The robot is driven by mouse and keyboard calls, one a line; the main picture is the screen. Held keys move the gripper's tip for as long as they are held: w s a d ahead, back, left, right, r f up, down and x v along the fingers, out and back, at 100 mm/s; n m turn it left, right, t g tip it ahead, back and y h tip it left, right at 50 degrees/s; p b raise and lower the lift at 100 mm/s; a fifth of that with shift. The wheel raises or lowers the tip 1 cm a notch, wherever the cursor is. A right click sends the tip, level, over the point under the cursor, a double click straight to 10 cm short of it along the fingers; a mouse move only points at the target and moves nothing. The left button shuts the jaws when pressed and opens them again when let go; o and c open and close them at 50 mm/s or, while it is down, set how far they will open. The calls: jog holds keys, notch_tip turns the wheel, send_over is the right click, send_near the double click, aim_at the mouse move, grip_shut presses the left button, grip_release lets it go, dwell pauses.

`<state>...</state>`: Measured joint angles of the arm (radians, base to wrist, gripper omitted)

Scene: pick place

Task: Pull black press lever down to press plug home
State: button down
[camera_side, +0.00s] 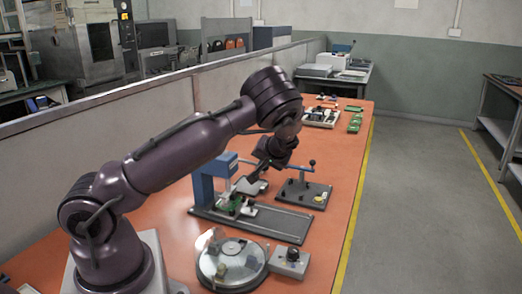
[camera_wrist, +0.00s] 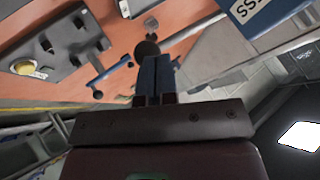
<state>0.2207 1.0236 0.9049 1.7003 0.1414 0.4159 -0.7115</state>
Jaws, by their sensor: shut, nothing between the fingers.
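The blue press (camera_side: 203,187) stands on a dark base plate on the orange bench; its labelled body is at the top right of the wrist view (camera_wrist: 262,12). A black ball knob (camera_wrist: 147,49), apparently the press lever's end, sits just beyond my fingertips, with a grey rod (camera_wrist: 193,31) running from it toward the press. My gripper (camera_wrist: 157,64) is shut and empty, its blue fingers together just below the knob in the picture; contact cannot be told. In the side view my gripper (camera_side: 256,176) is beside the press head. A green part (camera_side: 235,208) lies on the base; the plug cannot be made out.
A dark fixture plate (camera_side: 303,192) with a blue ball-ended handle (camera_side: 312,163) stands right of the press. A round glass-topped device (camera_side: 231,264) and a small knob box (camera_side: 289,262) are nearer the camera. A low partition (camera_side: 170,105) runs along the left.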

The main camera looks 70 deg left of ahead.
jog(key=shift+f+y, duration=0.3)
jog(key=shift+f, duration=1.2)
jog(key=shift+d+r, duration=0.1)
